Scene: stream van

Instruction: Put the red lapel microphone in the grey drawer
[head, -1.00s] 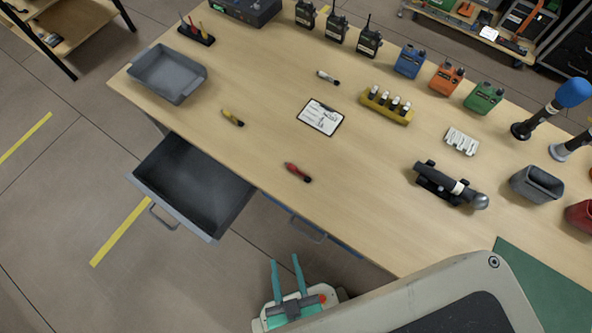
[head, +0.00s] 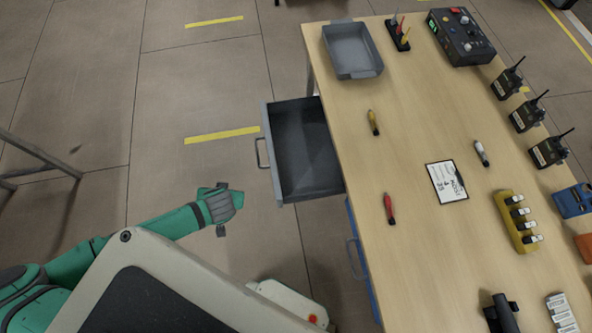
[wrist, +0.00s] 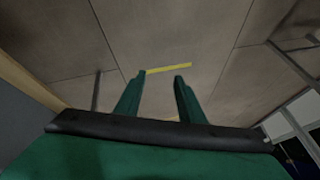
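The red lapel microphone (head: 389,208) lies on the wooden table near its left edge in the head view. The grey drawer (head: 277,175) is pulled out from under the table's left side and looks empty. My gripper (head: 221,208) is over the floor, left of the drawer and well apart from the microphone. The wrist view shows its two green fingers (wrist: 160,76) spread with only floor between them.
A clipboard card (head: 447,182) lies between. A grey tray (head: 352,50) stands at the far end. A second drawer handle (head: 356,259) shows below the edge. Floor left of the drawer is clear.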

